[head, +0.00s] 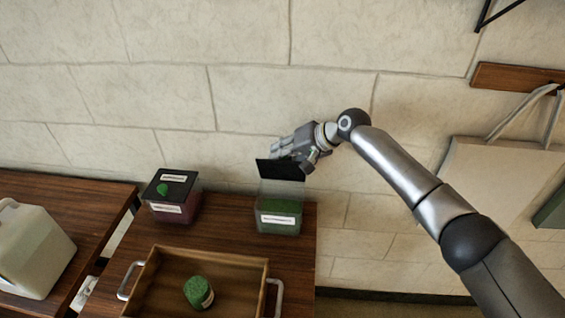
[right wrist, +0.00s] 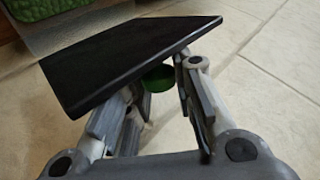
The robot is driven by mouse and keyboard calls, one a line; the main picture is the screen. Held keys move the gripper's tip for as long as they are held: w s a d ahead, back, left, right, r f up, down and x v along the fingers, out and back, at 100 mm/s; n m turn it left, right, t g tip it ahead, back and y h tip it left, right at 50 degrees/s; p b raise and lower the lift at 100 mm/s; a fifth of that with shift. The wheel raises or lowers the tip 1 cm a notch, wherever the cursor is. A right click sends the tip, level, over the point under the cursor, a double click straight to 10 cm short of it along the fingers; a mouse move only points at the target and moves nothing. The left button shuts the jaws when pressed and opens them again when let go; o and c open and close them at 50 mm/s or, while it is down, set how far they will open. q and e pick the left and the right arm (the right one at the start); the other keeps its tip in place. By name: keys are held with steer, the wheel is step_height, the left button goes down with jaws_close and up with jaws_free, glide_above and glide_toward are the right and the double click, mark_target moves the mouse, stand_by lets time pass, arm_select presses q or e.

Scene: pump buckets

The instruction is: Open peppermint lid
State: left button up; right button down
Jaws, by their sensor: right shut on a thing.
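A clear bucket (head: 279,222) with green contents and a white label stands on the dark wooden table; I cannot read the label surely. Its black lid (head: 280,169) is up, tilted open above the rear of the bucket. My right gripper (head: 291,157) is behind the lid and shut on its green knob, which shows between the fingers in the right wrist view (right wrist: 158,79). The black lid (right wrist: 125,58) fills the upper left of that view. The knob is hidden in the head view. My left gripper is not in view.
A second bucket (head: 172,209), with dark red contents and a closed black lid with a green knob, stands to the left. A wooden tray (head: 240,262) in front holds a green round item (head: 197,291). A whitish jug (head: 32,250) stands far left. A stone wall (head: 250,95) is behind.

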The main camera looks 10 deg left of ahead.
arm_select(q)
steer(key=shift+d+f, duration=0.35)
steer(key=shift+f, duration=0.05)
arm_select(e)
steer(key=shift+w+g, duration=0.3)
steer(key=shift+w, duration=0.05)
arm_select(q)
steer(key=shift+b, duration=0.3)
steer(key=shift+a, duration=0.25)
arm_select(e)
steer(key=c, duration=1.3)
jaws_free()
steer(key=shift+w, duration=0.1)
steer(key=shift+o, duration=0.2)
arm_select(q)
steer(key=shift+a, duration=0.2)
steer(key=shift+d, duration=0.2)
arm_select(e)
steer(key=v, duration=1.2)
